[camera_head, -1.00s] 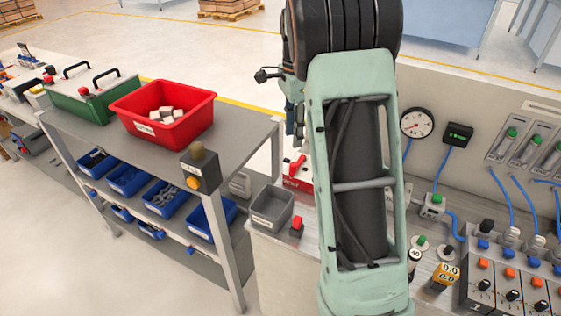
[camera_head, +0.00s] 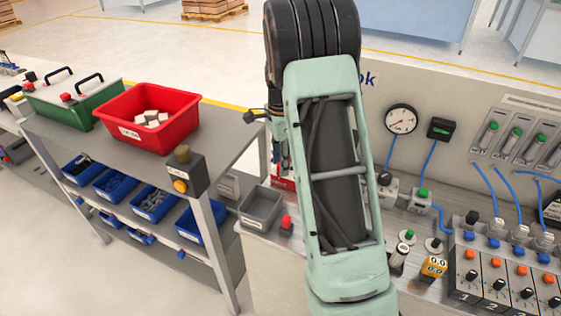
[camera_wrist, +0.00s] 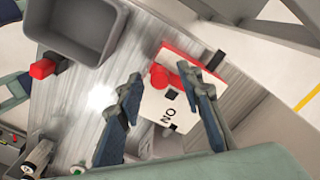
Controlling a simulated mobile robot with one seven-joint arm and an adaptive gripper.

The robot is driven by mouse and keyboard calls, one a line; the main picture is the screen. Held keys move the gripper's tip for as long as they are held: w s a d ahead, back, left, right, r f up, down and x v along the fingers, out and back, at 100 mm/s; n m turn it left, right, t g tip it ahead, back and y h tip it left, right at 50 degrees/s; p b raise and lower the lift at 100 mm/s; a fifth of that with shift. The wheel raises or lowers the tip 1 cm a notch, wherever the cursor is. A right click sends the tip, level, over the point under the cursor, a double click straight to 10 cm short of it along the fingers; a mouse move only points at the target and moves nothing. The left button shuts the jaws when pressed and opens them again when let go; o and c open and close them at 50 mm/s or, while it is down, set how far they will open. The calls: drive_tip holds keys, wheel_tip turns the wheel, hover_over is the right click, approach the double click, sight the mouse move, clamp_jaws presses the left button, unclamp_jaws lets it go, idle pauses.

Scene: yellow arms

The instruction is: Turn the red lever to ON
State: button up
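The red lever (camera_wrist: 159,74) shows in the wrist view on a box with a white face (camera_wrist: 154,103) and red upper parts. The word ON is printed on the white face, upside down in this view. My gripper (camera_wrist: 161,76) is open, and the lever's rounded red end appears between its two dark blue fingertips. I cannot tell whether either finger touches it. In the head view my arm hides the lever; only a red edge of its box (camera_head: 284,183) shows left of the arm.
A grey bin (camera_head: 261,206) and a small red button (camera_head: 286,223) stand left of the arm. A gauge (camera_head: 400,119), hoses and a switch panel (camera_head: 506,275) fill the right side. A shelf table (camera_head: 225,147) with a red crate (camera_head: 191,122) stands at left.

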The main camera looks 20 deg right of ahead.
clamp_jaws()
idle(0.5)
drive_tip(key=n, duration=0.1)
drive_tip(key=s+d+n, duration=0.1)
drive_tip(key=n, duration=0.1)
drive_tip(key=d+n, duration=0.1)
drive_tip(key=shift+s+d+b, duration=0.15)
drive_tip(key=shift+s+b, duration=0.1)
drive_tip(key=shift+b, duration=0.15)
drive_tip(key=d+n, duration=0.2)
drive_tip(key=n, duration=0.1)
drive_tip(key=d+n, duration=0.1)
drive_tip(key=n, duration=0.1)
drive_tip(key=shift+s, duration=0.3)
drive_tip(key=n, duration=0.1)
drive_tip(key=d+n, duration=0.1)
drive_tip(key=shift+w+d+n, duration=0.1)
drive_tip(key=shift+d+n, duration=0.2)
drive_tip(key=n, duration=0.1)
drive_tip(key=d+n, duration=0.1)
drive_tip(key=shift+w+d+r+n, duration=0.1)
drive_tip(key=shift+w+d+n, duration=0.15)
drive_tip(key=shift+w+n, duration=0.05)
drive_tip(key=shift+w+d+n+p, duration=0.3)
drive_tip(key=shift+d+n, duration=0.2)
drive_tip(key=shift+n, duration=0.45)
drive_tip(key=shift+w+d+n+p, duration=0.15)
drive_tip(key=shift+w+d+n, duration=0.25)
drive_tip(key=shift+n, duration=0.55)
